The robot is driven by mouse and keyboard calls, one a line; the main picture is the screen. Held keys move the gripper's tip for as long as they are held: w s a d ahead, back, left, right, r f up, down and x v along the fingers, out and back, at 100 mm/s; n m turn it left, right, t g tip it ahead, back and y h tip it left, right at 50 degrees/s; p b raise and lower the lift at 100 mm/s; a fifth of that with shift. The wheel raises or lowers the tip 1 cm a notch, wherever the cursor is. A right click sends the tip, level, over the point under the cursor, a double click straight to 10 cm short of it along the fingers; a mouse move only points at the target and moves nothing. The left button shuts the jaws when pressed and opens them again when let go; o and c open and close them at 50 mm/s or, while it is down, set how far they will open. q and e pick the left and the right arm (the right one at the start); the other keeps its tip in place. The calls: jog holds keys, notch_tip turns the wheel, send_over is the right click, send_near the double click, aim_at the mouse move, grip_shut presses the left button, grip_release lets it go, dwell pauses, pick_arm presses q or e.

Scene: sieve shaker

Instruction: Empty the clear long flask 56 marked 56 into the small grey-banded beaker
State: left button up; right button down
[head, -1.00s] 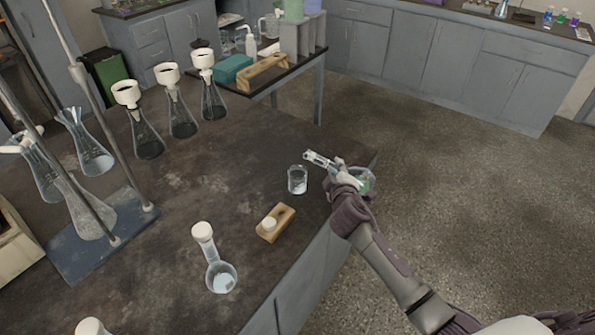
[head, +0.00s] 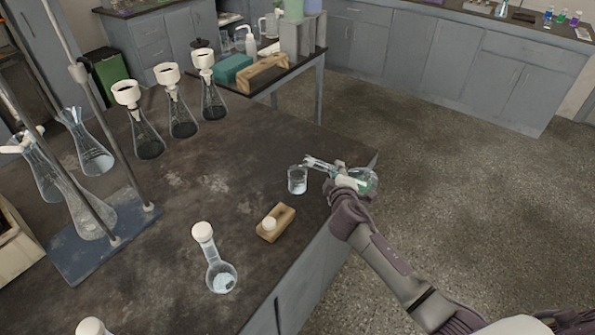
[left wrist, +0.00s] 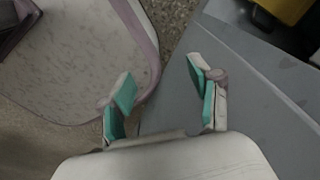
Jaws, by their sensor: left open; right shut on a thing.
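The clear long flask (head: 366,184) is in my right gripper (head: 346,177), which is shut on its neck. The flask lies nearly on its side, its mouth to the left, close to the upper right of the beaker's rim. Its marking is too small to read. The small beaker (head: 297,184) stands upright on the dark table and holds some clear liquid; its grey band cannot be made out. I cannot tell whether liquid is running from the flask. My left gripper (left wrist: 160,88) is open and empty in the left wrist view.
A wooden block (head: 283,222) with a white stopper (head: 269,224) lies in front of the beaker. A stoppered flask (head: 221,278) stands nearer. Several funnel-topped flasks (head: 183,125) and a metal stand (head: 100,240) are on the left. The table's right edge is close to the held flask.

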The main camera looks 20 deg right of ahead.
jog(key=shift+f, duration=0.1)
jog(key=shift+w+a+r+n+h+p, duration=0.1)
jog(key=shift+a+r+n+h+p, duration=0.15)
jog(key=shift+n+p, duration=0.6)
dwell(0.5)
jog(key=shift+w+a+r+n+g+h+p, duration=0.1)
jog(key=shift+r+n+g+h+p, duration=0.2)
jog(key=shift+r+n+p, duration=0.7)
jog(key=shift+a+r+n+g+h+p, duration=0.1)
jog(key=shift+r+n+h+p, duration=0.35)
jog(key=shift+p, duration=0.9)
dwell(2.1)
